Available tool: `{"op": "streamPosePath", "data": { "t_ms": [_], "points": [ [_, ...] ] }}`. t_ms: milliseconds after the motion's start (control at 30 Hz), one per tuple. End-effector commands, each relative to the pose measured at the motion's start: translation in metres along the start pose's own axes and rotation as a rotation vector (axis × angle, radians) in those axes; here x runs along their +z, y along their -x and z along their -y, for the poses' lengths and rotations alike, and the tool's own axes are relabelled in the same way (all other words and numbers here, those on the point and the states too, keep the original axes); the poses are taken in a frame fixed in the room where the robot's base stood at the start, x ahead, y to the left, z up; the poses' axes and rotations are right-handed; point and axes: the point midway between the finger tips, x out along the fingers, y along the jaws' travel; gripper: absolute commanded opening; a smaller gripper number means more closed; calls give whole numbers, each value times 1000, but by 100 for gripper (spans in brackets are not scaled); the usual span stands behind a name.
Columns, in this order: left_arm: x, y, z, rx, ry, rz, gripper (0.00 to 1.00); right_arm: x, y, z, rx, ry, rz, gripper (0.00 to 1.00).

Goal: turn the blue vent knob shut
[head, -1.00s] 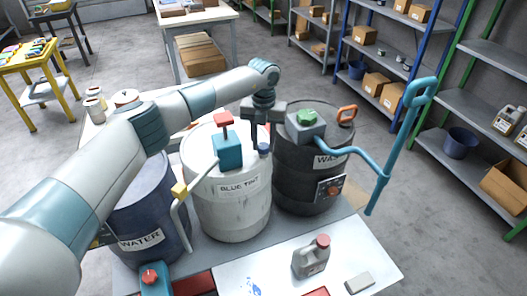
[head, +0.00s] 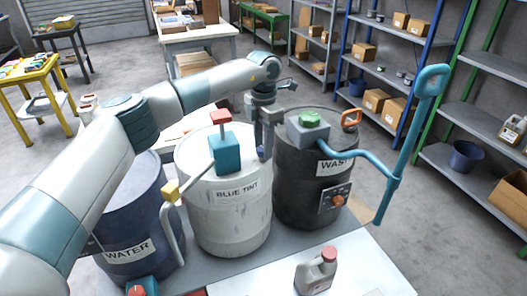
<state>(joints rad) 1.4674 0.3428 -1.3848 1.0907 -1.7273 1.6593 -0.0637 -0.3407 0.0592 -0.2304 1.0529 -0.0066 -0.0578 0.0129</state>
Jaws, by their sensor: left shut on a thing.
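The white drum (head: 228,232) labelled BLUE TINT stands in the middle of the bench. A teal pump (head: 224,153) with a red top sits on its lid. The small blue vent knob (head: 262,154) is at the lid's right side, mostly hidden by my fingers. My left gripper (head: 263,148) points down over the lid's right edge and is shut on the blue vent knob. How far the knob is turned cannot be seen. My right gripper is not in view.
The black WASTE drum (head: 300,198) stands close on the right, with a grey pump block and a long blue handle (head: 402,140). The dark blue WATER drum (head: 130,215) stands left, under my left arm. A grey jug (head: 316,272) stands in front.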

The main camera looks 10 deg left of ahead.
Motion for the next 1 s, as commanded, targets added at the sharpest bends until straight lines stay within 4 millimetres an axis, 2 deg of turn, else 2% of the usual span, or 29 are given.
{"op": "streamPosePath", "data": {
  "t_ms": [100, 133, 400, 833, 867, 900, 933, 1000],
  "points": [
    [0, -1, 0, 2, -77, 3, 10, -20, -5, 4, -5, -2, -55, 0],
    [0, -1, 0, 2, -93, 3, 10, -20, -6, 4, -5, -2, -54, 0],
    [0, 0, 0, 1, -185, 2, 10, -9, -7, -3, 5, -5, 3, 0],
    [0, 1, 0, 1, -200, 1, 10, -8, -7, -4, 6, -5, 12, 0],
    [0, 1, 0, 1, -199, 1, 34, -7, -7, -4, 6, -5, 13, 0],
    [0, 1, 0, 1, -199, 1, 44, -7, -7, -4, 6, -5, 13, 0],
    [0, 1, 0, 1, -199, 1, 51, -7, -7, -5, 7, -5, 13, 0],
    [0, 1, 0, 1, -199, 1, 51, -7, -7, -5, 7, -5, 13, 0]
  ]
}}
